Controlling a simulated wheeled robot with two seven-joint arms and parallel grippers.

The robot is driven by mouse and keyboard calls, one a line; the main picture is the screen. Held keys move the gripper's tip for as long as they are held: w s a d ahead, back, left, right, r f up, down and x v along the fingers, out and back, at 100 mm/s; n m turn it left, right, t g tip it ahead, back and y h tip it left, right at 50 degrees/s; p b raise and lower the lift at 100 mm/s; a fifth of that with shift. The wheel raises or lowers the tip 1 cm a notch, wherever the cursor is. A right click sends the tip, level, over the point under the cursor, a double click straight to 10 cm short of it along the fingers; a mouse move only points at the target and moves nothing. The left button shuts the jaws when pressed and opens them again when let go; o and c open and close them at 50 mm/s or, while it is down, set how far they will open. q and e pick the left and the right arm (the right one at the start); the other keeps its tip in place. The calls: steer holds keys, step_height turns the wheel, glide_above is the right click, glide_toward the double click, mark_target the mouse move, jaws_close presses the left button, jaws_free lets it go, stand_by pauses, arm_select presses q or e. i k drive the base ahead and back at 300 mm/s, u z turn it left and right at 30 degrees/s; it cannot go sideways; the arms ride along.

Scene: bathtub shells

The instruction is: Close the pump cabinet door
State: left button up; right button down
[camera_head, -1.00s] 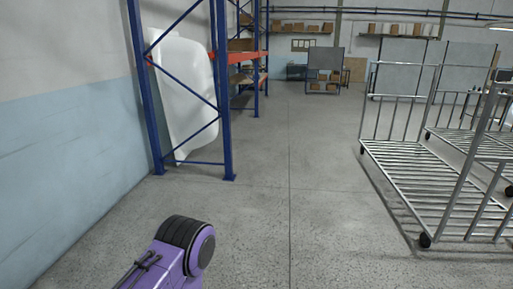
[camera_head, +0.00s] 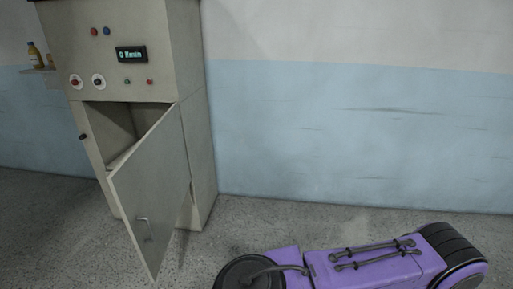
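The pump cabinet (camera_head: 198,150) is a tall beige box at the left, against the wall. Its upper panel has buttons, knobs and a small lit display (camera_head: 132,54). Its lower door (camera_head: 152,195) stands partly open, swung out toward me, with a small handle (camera_head: 145,228) low on its outer face. A dark gap shows the cabinet's inside (camera_head: 112,125) behind the door. A purple link of my arm shows at the bottom right. Neither of my grippers is in view.
The wall (camera_head: 350,130), blue below and white above, runs behind the cabinet. A small shelf with bottles (camera_head: 35,55) is at the far left. Bare grey floor (camera_head: 310,215) lies between the wall and my arm.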

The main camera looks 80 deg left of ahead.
mark_target(149, 187)
steer(key=u, duration=3.55)
steer(key=i, duration=0.5)
